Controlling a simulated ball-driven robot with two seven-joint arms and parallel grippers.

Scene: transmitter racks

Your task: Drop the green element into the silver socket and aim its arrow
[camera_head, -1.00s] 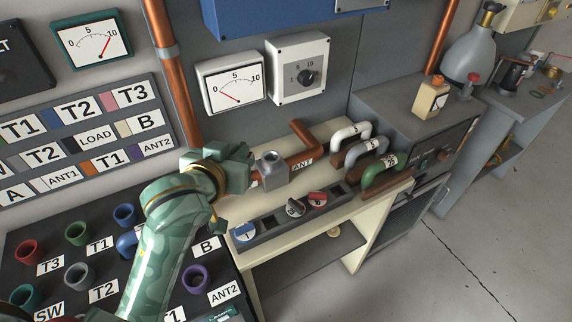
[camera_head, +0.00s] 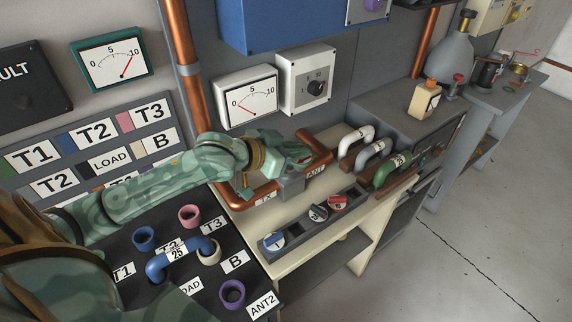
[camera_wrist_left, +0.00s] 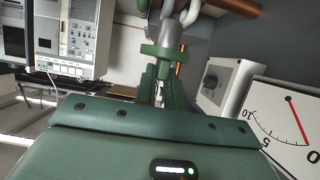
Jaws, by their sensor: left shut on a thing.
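My left gripper (camera_head: 290,152) reaches in from the left and hangs over the silver socket (camera_head: 292,187) on the copper pipe. Its hand hides the top of the socket. In the left wrist view the jaws (camera_wrist_left: 160,88) are shut, and a green round piece, the green element (camera_wrist_left: 162,50), shows at their tips. Most of the element is hidden in the head view, and its arrow cannot be seen. I cannot tell whether it touches the socket. My right gripper is in neither view.
A blue link (camera_head: 180,258) sits on the patch panel at the lower left. Meters hang behind.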

